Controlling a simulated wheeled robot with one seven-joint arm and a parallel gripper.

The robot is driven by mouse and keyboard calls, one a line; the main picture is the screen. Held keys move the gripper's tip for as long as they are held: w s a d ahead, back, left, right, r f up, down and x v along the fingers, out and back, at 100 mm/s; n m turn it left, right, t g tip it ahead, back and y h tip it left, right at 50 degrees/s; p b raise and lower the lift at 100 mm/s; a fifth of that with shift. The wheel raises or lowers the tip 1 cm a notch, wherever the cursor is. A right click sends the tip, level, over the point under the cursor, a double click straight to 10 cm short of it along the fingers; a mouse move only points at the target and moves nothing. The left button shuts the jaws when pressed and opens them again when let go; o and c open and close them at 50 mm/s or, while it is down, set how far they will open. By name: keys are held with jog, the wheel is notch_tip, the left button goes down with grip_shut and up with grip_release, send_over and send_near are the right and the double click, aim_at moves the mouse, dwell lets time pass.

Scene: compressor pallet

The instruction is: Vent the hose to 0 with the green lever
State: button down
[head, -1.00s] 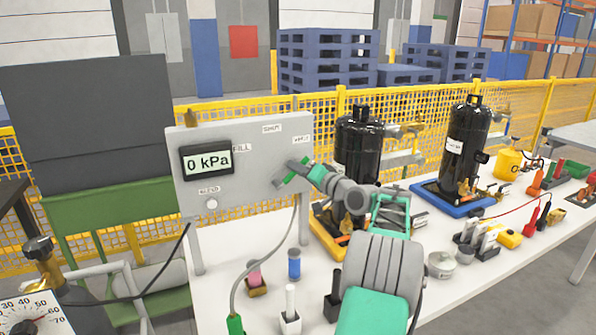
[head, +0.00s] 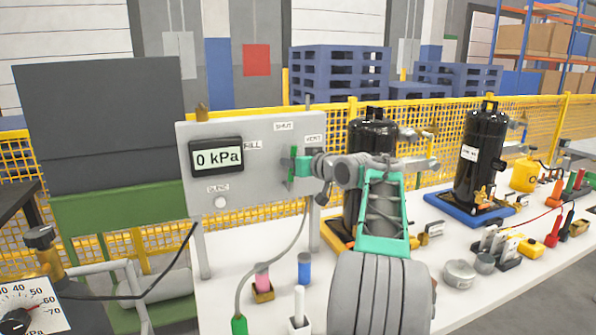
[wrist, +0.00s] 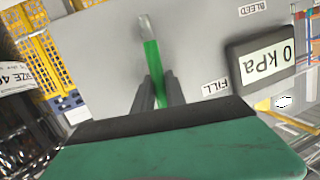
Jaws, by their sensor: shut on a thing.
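The grey panel (head: 240,195) carries a display (head: 216,157) that reads 0 kPa. Its labels read FILL at left, SHUT at top and VENT (head: 313,138) at right. My gripper (wrist: 157,92) is shut on the green lever (wrist: 152,60), with a dark finger on each side of it in the wrist view. In the head view my gripper (head: 300,165) is at the panel just below the VENT label and partly covers the lever, so its exact angle is hard to tell. The grey hose (head: 275,255) hangs from the panel to a green end at the bench front.
Two black compressors (head: 480,155) stand on the bench, one partly behind my arm. Pink and blue small items (head: 304,267) stand below the panel. A white knob (head: 221,202) is marked BLEED. A gauge (head: 30,305) is at lower left.

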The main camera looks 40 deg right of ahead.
jog(key=shift+w+a+f+n+b, duration=0.1)
jog(key=shift+a+n+b, duration=0.3)
dwell(0.3)
jog(key=c, duration=1.4)
grip_release()
jog(key=shift+o, duration=0.2)
jog(key=v, duration=0.7)
jog(key=shift+s+r, duration=0.3)
jog(key=shift+s, duration=0.05)
jog(key=shift+a, duration=0.2)
